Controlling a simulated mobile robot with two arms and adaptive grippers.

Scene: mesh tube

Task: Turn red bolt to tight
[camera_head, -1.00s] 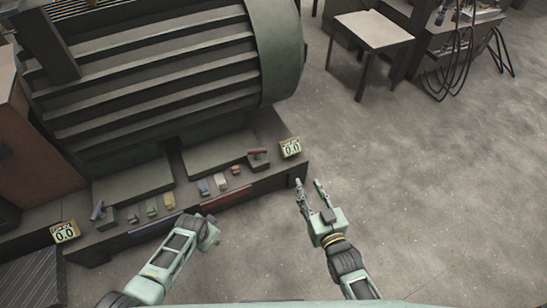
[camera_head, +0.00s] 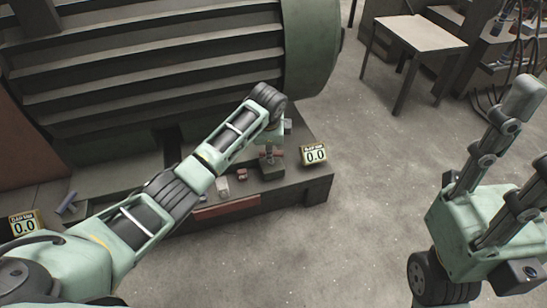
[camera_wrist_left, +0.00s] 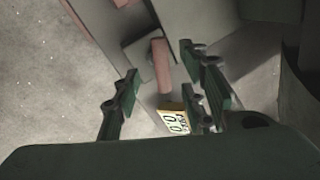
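The red bolt (camera_head: 272,152) is at the right end of the machine's base, with its red handle partly hidden behind my left arm in the head view. In the left wrist view the red handle (camera_wrist_left: 160,62) stands on a grey block. My left gripper (camera_wrist_left: 158,68) is open around it, one finger to each side with visible gaps; I cannot tell how far beyond the tips it lies. A yellow-framed display (camera_head: 315,155) beside the bolt reads 0.0; it also shows in the left wrist view (camera_wrist_left: 174,122). My right gripper (camera_head: 510,185) is open and empty at the right.
The ribbed green machine (camera_head: 170,70) rises behind the bolt. Smaller coloured pieces, including a pale one (camera_head: 222,188), line the base to the left. Another 0.0 display (camera_head: 25,224) is at far left. A small table (camera_head: 420,35) stands at back right; open floor lies between.

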